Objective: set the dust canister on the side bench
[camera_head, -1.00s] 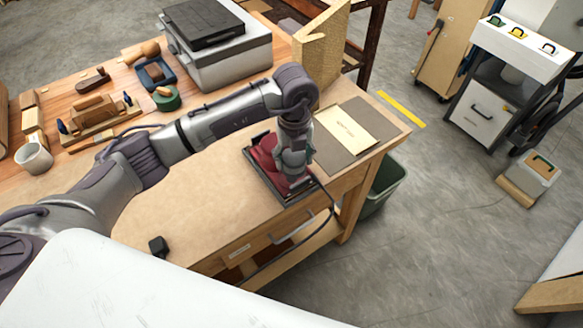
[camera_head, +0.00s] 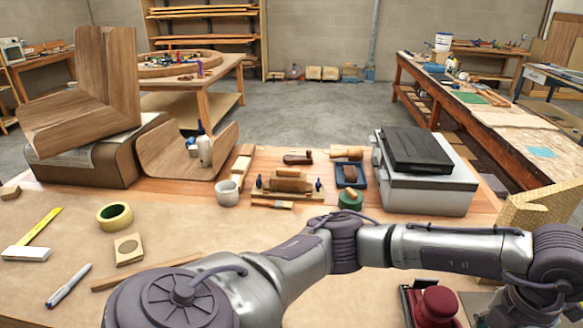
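I cannot pick out the dust canister with certainty. A dark red sander-like tool (camera_head: 436,304) stands on a dark tray on the near worktop at the bottom right, cut off by the frame edge. My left arm crosses the foreground, and its wrist bends down just right of the tool. The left gripper's fingers are hidden or below the frame, so their state does not show. My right gripper is not in view. A long wooden bench (camera_head: 522,118) runs along the right side of the room; I cannot tell whether it is the side bench.
Bent wood panels (camera_head: 105,85) stand at the left. Brown paper at the front middle is partly clear. Open floor lies behind.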

